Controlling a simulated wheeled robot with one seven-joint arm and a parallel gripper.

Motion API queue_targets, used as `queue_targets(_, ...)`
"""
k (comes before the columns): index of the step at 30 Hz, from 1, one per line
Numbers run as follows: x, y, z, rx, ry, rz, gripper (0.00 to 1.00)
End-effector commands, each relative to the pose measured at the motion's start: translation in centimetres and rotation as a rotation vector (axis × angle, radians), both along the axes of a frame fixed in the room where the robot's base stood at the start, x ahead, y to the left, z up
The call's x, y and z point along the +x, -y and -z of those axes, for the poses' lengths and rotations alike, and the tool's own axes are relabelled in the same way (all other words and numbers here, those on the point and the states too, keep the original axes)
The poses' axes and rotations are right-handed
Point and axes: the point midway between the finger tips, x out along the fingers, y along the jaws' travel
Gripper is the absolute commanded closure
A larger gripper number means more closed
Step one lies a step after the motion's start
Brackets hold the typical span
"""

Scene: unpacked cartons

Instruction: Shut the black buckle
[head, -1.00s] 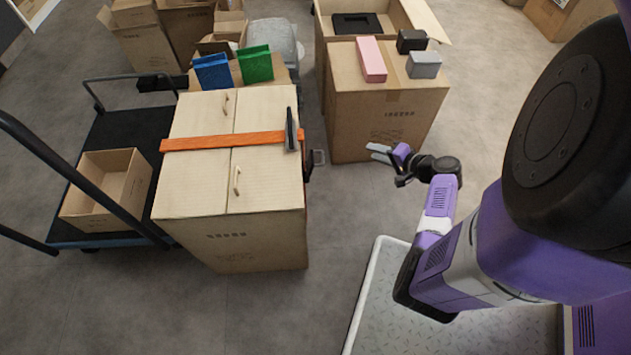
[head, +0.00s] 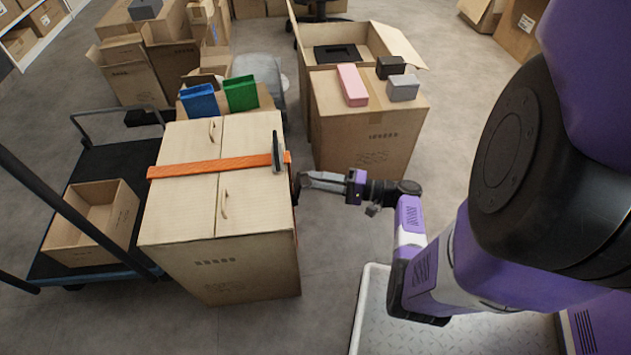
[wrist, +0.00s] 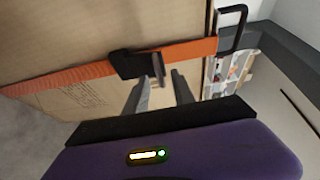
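The black buckle (wrist: 128,64) sits on the orange strap (wrist: 195,50) on the side of the closed carton, in the wrist view. A grey lever plate (wrist: 158,70) stands out from it. In the head view the buckle (head: 296,187) is a small dark shape at the carton's right side, partly hidden by my gripper (head: 305,181). My gripper is open and empty. Its two fingers (wrist: 163,92) point at the buckle, with the lever plate ahead between them; contact cannot be told.
A black, frame-like piece (head: 278,152) stands up on the strap at the carton's top right edge. The closed carton (head: 180,222) has two rope handles. Another carton (head: 365,130) bearing small boxes stands behind my gripper. A cart (head: 95,160) is at left. Floor between is clear.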

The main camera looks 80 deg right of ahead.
Motion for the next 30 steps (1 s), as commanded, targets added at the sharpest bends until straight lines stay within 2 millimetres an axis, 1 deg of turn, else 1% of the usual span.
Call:
queue_targets(1,0.49,-0.04,0.08,-0.001,0.0,-0.002,0.7)
queue_targets(4,1.09,-0.03,0.08,0.0,-0.001,0.0,0.7)
queue_targets(13,1.32,-0.02,0.03,0.001,-0.001,0.0,0.7)
queue_targets(15,1.31,-0.02,0.03,0.001,-0.001,0.0,0.83)
queue_targets(18,1.31,-0.02,0.04,0.001,-0.001,0.0,1.0)
queue_targets(30,1.29,-0.01,0.07,0.001,-0.001,0.0,1.0)
